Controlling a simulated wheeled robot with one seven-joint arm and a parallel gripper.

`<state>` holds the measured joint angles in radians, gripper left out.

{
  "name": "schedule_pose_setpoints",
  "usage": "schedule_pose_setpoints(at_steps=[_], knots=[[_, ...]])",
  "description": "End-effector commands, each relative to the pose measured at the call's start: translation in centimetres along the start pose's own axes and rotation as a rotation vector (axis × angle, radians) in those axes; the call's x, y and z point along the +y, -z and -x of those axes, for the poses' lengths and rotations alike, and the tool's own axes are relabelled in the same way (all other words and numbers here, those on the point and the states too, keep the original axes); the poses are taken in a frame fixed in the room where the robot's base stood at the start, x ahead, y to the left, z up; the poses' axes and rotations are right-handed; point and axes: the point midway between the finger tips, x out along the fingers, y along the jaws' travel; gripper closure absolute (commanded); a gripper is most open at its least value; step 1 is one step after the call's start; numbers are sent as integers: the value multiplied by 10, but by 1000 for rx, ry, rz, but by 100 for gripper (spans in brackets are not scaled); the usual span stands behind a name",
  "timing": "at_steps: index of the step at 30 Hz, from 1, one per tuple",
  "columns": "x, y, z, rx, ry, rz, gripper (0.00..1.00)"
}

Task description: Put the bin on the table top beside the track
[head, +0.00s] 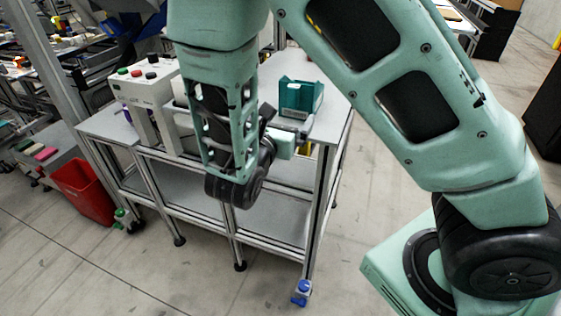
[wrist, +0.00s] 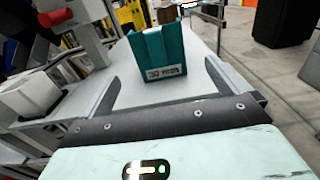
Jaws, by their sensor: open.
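A teal open-topped bin (head: 301,97) with a white label on its front is upright on the grey table top (head: 333,108), at the right part of the table. It also shows in the wrist view (wrist: 160,50), straight ahead of my gripper (wrist: 160,88). The two fingers are spread wide, one to the left and one to the right, with the bin beyond and between their lines. Nothing is held. In the head view my wrist hides most of the gripper. I cannot make out a track clearly in either view.
A white control box (head: 146,84) with coloured buttons stands on the table's left part, with white machine parts near it. A red bin (head: 83,190) is on the floor left of the table. Bare table top shows around the teal bin, mainly to its right.

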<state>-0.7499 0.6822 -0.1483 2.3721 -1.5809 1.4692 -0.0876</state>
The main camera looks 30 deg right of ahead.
Motion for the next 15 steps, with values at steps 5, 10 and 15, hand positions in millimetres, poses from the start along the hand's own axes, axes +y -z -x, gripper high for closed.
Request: schedule_pose_setpoints(at_steps=[5,10,15], knots=[[-35,3,9,149,165,-101,0],[-91,18,57,469,486,-340,0],[-116,27,134,795,786,-633,0]])
